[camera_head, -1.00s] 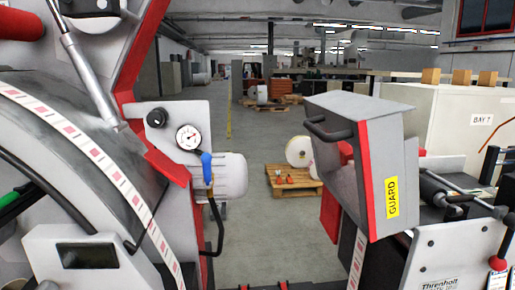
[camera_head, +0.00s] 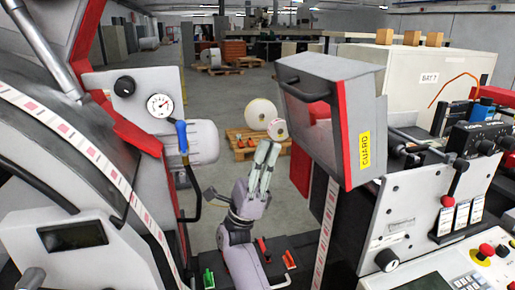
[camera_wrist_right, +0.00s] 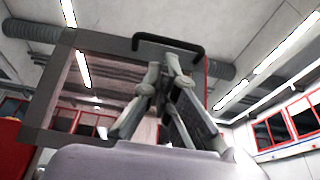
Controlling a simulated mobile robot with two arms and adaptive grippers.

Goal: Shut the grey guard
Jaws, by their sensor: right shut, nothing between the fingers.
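The grey guard (camera_head: 322,103) is a box-like cover with a red edge and a yellow GUARD label (camera_head: 365,150). It stands raised above the machine in the middle right of the head view. Its black bar handle (camera_head: 303,91) is on the upper left face. My right gripper (camera_head: 269,146) is shut and empty, pointing up, below and left of the handle and apart from it in the head view. In the wrist view the shut fingers (camera_wrist_right: 162,75) show in front of the guard's grey frame (camera_wrist_right: 92,42), with the handle (camera_wrist_right: 168,43) just above the fingertips. My left gripper is out of view.
A large grey machine body with a gauge (camera_head: 160,105) and motor (camera_head: 200,141) stands left. A striped label web (camera_head: 325,230) runs below the guard. A control panel (camera_head: 470,275) with knobs is at right. Rolls on a pallet (camera_head: 240,148) lie behind on the floor.

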